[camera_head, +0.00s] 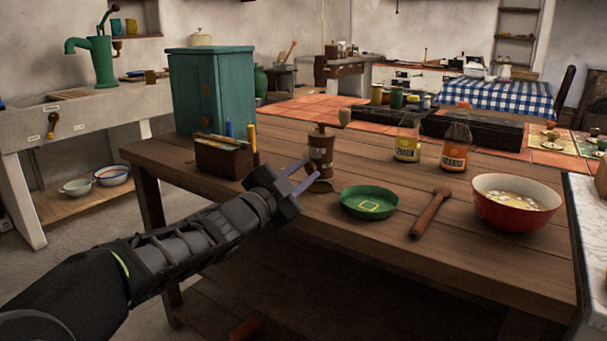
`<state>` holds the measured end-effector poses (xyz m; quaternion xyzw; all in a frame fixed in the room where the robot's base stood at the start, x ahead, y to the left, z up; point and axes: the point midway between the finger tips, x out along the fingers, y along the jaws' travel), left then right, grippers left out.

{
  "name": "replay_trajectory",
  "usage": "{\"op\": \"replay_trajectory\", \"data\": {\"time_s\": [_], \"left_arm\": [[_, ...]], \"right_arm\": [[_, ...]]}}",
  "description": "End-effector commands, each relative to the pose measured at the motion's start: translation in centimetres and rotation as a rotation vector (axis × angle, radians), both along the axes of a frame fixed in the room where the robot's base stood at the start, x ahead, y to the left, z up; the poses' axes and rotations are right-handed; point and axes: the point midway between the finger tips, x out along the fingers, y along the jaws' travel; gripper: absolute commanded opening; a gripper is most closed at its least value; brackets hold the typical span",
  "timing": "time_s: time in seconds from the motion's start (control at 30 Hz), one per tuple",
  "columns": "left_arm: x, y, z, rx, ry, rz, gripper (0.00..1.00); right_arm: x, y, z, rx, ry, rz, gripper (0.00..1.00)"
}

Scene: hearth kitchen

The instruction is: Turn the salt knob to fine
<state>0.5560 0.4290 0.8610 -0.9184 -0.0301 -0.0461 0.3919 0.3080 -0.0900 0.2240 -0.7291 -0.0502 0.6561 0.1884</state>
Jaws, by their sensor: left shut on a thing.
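A brown wooden mill (321,150) with a dark band stands upright on the wooden table, near its middle. My right gripper is not in view.
A wooden box (223,161) stands to the left. Two jars (407,145) stand behind. The table's front strip is clear.

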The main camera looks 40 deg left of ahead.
Motion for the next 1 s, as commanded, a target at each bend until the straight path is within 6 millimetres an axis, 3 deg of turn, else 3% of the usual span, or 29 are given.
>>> {"op": "replay_trajectory", "data": {"time_s": [0.1, 0.13, 0.37, 0.73, 1.0], "left_arm": [[0.0, 0.1, -0.1, 0.000, 0.001, 0.001, 0.00], [0.0, 0.1, -0.1, 0.000, 0.001, 0.001, 0.25], [0.0, 0.1, 0.0, -0.001, 0.001, 0.001, 0.44], [-0.5, 0.1, 0.0, -0.002, 0.001, 0.002, 0.45], [-4.3, 0.0, -0.1, -0.002, -0.001, 0.003, 0.45]], "right_arm": [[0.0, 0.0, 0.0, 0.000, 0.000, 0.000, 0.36], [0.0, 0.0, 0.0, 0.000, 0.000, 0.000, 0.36], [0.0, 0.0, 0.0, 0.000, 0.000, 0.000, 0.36], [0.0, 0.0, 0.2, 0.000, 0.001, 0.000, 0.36], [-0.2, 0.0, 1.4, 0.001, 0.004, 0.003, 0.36]]}}
